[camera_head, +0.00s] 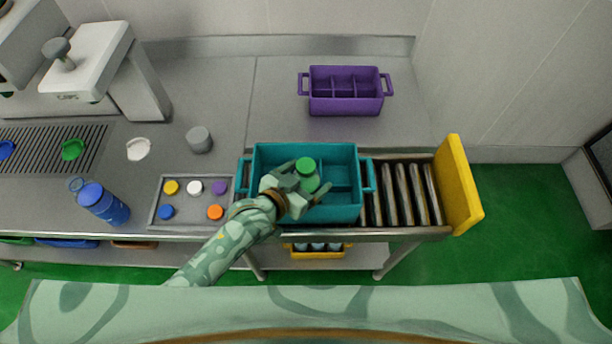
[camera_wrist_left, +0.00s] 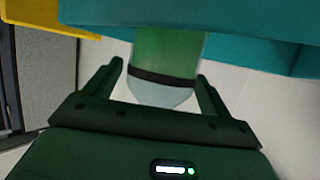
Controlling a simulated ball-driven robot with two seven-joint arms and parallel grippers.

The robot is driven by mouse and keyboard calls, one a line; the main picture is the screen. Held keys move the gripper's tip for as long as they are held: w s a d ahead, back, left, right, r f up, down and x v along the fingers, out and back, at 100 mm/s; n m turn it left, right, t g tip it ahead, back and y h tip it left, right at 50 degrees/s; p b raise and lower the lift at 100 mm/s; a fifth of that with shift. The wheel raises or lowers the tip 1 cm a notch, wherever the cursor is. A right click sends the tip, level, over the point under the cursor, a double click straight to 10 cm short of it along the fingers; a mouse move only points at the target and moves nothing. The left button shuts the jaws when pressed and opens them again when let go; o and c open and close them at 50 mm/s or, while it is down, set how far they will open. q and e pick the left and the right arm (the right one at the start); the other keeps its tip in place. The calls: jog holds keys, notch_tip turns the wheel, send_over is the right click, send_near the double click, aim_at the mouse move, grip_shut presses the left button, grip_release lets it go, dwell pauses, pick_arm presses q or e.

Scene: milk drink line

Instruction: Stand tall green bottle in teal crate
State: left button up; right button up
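The tall green bottle (camera_head: 306,168) stands within the teal crate's outline in the head view, its green cap facing up. The teal crate (camera_head: 262,160) rests on the rollers and has compartments. My left gripper (camera_head: 305,190) reaches over the crate's near side, with its fingers spread on either side of the bottle. In the left wrist view the green bottle (camera_wrist_left: 168,52), with a dark band and a pale end, shows between the open fingers (camera_wrist_left: 160,78). A gap shows at the left finger; contact at the right finger is unclear. The bottle's base is hidden. My right gripper is not in view.
A purple crate (camera_head: 345,105) stands farther back. Left are a tray (camera_head: 182,220) of coloured caps, a blue bottle (camera_head: 103,203) and a grey cup (camera_head: 199,140). A yellow end stop (camera_head: 457,185) closes the rollers (camera_head: 405,195) at right.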

pick_arm(q)
jog(key=shift+r, duration=0.1)
jog(key=shift+s+a+r, duration=0.15)
jog(key=p+v, duration=0.2)
jog(key=v, duration=0.9)
jog(key=shift+s+a, duration=0.15)
jog(key=shift+s, duration=0.1)
